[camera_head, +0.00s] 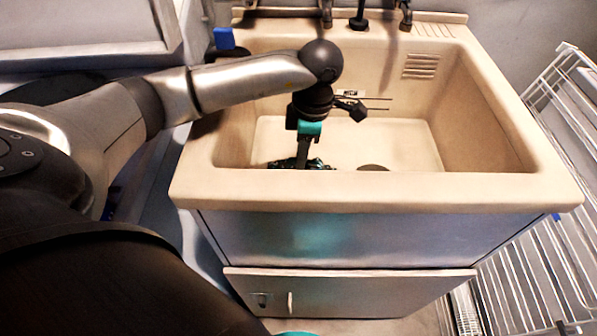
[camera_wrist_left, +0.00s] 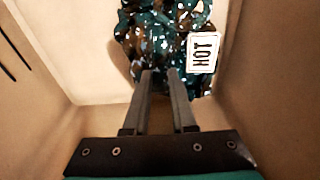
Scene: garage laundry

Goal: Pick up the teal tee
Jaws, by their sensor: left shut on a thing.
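The teal tee (camera_wrist_left: 158,28) is a crumpled, glossy teal cloth with brown and pale patches, seen ahead of the fingers in the left wrist view. In the head view only a dark teal strip of it (camera_head: 318,164) shows above the sink's front rim; the rest is hidden. My left gripper (camera_head: 302,161) reaches down into the sink, and its fingertips (camera_wrist_left: 161,74) are close together against the cloth, shut on it. My right gripper is in neither view.
The beige sink (camera_head: 380,188) has raised walls around the gripper. Taps (camera_head: 404,14) stand at its back edge. A white wire rack (camera_head: 540,250) is at the right. A white HOT label (camera_wrist_left: 202,52) shows beside the cloth. A dark drain (camera_head: 373,168) lies on the basin floor.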

